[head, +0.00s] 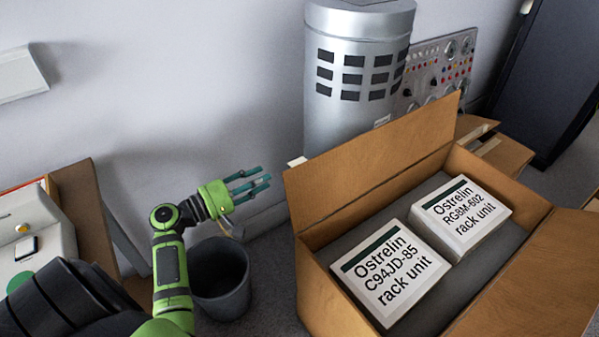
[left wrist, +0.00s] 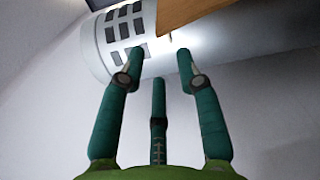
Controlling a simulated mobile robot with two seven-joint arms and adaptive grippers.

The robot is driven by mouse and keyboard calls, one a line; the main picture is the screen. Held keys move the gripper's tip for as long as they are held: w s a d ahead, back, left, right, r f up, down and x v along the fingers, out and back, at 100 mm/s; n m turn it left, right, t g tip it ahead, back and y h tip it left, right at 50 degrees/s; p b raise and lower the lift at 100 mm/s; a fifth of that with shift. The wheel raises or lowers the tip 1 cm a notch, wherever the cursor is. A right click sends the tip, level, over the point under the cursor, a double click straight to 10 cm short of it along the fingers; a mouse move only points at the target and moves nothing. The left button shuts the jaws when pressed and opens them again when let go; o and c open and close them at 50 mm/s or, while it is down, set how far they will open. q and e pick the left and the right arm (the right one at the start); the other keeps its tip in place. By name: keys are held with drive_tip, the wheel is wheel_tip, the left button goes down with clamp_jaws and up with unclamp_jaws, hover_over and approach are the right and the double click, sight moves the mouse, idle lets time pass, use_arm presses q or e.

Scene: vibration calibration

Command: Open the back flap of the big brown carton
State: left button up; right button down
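The big brown carton (head: 318,290) stands open at the right of the head view. Its back flap (head: 372,155) stands up along the far side, roughly upright with a slight lean. Two white boxes labelled rack unit lie inside, the C94JD-85 one (head: 392,275) and the RGBM-602 one (head: 461,218). My left gripper (head: 262,181) is open and empty, left of the back flap and apart from it. In the left wrist view, its spread fingers (left wrist: 159,60) point toward a brown panel (left wrist: 195,10), apparently the flap. My right gripper is out of view.
A silver cylinder (head: 345,105) with dark vents stands close behind the back flap, beside a control panel (head: 445,68). A dark bin (head: 220,280) is below my left gripper. A brown table (head: 82,205) is at the left, a dark cabinet (head: 545,75) at the right.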

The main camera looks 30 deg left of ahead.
sight(299, 163)
use_arm(q)
drive_tip(key=x, duration=0.4)
drive_tip(key=p+x, duration=0.1)
drive_tip(key=x, duration=0.7)
drive_tip(key=shift+f, duration=0.25)
clamp_jaws()
